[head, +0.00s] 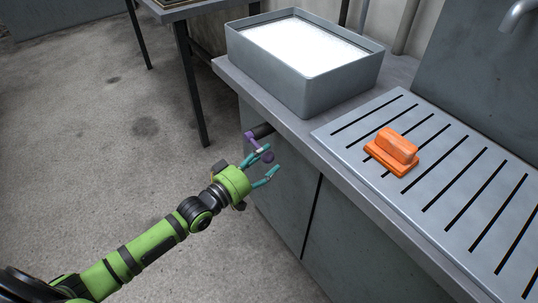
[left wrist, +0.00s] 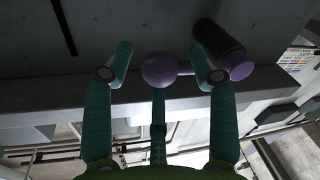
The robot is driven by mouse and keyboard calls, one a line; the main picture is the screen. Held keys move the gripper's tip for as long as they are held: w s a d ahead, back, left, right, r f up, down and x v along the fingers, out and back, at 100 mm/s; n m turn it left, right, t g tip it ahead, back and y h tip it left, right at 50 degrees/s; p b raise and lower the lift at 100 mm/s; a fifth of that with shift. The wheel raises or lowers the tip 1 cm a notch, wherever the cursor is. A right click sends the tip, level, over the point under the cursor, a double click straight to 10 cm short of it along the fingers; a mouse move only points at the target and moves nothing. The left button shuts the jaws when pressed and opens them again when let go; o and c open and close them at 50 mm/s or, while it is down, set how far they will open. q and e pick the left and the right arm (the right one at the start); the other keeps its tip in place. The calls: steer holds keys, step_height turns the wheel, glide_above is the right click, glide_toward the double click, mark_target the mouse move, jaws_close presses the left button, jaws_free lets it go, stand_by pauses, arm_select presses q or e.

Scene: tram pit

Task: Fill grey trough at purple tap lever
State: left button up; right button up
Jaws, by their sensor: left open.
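The grey trough (head: 290,82) stands on the counter in the head view, with a bright white, speckled surface inside close below its rim. The purple tap lever (head: 252,141) sticks out from the counter's front, below the trough, on a dark cylindrical stub (head: 262,130). My left gripper (head: 269,163) is open at the lever's ball end. In the left wrist view the purple ball (left wrist: 159,69) lies between the open fingers, with a gap on each side. The lever's bar runs past the right finger to the dark stub (left wrist: 212,38). My right gripper is not in view.
An orange scrubbing block (head: 394,152) lies on the slotted drainboard (head: 455,185) right of the trough. A grey spout (head: 516,16) hangs at top right. The counter's cabinet front (head: 335,230) is close to my left gripper. A dark-legged table (head: 190,85) stands behind; the floor at left is clear.

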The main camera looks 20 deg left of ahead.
arm_select(q)
steer(key=shift+x, duration=0.95)
